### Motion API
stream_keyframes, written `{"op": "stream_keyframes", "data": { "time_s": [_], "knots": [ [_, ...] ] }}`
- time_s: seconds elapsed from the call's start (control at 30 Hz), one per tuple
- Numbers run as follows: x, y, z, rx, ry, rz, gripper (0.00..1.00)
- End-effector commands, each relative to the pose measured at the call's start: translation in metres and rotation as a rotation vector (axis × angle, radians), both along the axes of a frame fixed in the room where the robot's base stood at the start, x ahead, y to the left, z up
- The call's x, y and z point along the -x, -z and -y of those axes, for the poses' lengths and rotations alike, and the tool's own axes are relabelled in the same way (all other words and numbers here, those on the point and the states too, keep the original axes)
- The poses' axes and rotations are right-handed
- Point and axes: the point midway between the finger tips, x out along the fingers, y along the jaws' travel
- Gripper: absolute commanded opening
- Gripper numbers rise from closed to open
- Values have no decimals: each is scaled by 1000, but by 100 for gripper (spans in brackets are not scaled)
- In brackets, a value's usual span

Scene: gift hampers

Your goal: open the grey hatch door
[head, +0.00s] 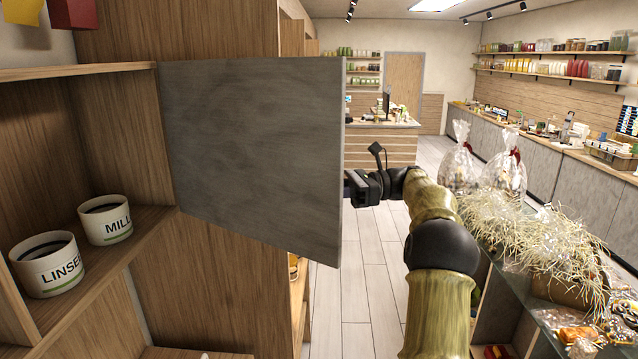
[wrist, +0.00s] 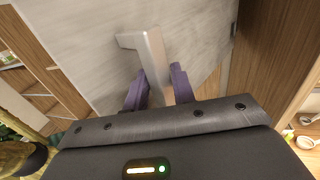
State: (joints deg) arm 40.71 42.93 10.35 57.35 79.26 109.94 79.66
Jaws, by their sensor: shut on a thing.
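The grey hatch door (head: 255,155) stands swung well out from the wooden shelf unit, with the compartment behind it exposed at the left. My gripper (head: 352,188) is at the door's far right edge in the head view, its fingertips hidden behind the door. In the wrist view the grey door (wrist: 90,50) fills the upper middle. There the purple fingers of my gripper (wrist: 158,88) are closed around the pale metal handle (wrist: 150,55) on the door's face.
Two white jars, labelled LINSE (head: 47,270) and MILL (head: 105,222), stand on the open shelf. A counter with wrapped hampers and straw (head: 530,235) lies to the right of my arm. The pale floor (head: 370,275) between is clear.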

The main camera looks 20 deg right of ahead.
Motion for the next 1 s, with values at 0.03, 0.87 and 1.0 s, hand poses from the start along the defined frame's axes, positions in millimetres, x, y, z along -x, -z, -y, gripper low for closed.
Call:
{"op": "stream_keyframes", "data": {
  "time_s": [0.03, 0.87, 1.0],
  "knots": [
    [-2, -4, 0, -5, -7, 6, 0],
    [-1, -1, 7, -2, -13, 4, 40],
    [-1, -1, 9, -1, -14, 3, 40]
  ]
}}
